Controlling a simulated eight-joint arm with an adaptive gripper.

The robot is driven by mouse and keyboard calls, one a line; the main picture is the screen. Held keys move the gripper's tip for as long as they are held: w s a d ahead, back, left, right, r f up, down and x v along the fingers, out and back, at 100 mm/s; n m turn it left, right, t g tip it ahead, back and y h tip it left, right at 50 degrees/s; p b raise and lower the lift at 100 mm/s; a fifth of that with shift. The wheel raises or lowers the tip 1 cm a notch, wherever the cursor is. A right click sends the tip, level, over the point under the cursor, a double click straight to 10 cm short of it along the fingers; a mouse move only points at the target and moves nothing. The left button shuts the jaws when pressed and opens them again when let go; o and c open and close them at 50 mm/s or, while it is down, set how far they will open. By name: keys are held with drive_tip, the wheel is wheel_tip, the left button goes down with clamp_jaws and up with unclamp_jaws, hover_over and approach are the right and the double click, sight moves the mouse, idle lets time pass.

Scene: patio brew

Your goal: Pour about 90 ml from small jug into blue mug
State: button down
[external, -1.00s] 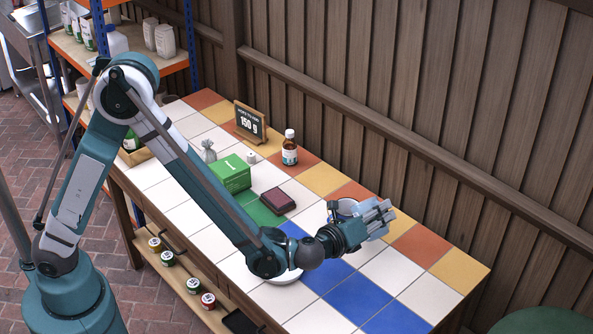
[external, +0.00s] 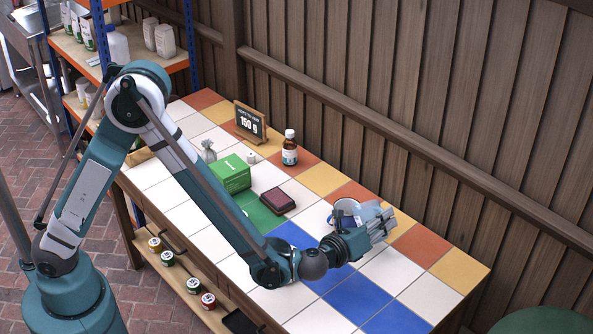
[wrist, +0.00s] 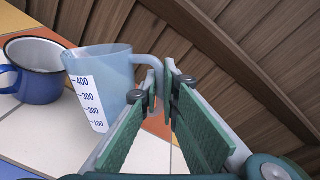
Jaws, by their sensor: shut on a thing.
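The small jug (wrist: 104,80) is translucent pale blue with a white scale marked 100 to 400. My gripper (wrist: 160,92) is shut on its handle, at the jug's right side in the wrist view. In the external view, my gripper (external: 382,224) is near the far side of the table, with the jug (external: 369,211) partly hidden behind it. The blue mug (wrist: 38,84) has a dark rim and pale inside, and stands on the tiles just left of the jug. The mug (external: 343,211) also shows in the external view. I cannot make out the liquid level.
A wooden wall (external: 450,120) runs behind. The right end of the table is clear.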

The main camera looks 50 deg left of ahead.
drive_tip(key=shift+s+d+f+m+t+y, duration=0.2)
drive_tip(key=shift+d+f+m+t, duration=0.05)
drive_tip(key=shift+d+f+m, duration=1.1)
drive_tip(key=shift+s+d+f+m+t+y, duration=0.2)
drive_tip(key=shift+d+f+m+t, duration=0.05)
drive_tip(key=shift+d+f+m, duration=1.05)
drive_tip(key=shift+s+d+f+m, duration=0.1)
drive_tip(key=shift+d+f+m, duration=0.2)
drive_tip(key=shift+f+m, duration=0.15)
drive_tip(key=shift+d+f+m, duration=0.25)
drive_tip(key=shift+f+m, duration=0.05)
drive_tip(key=shift+f, duration=0.2)
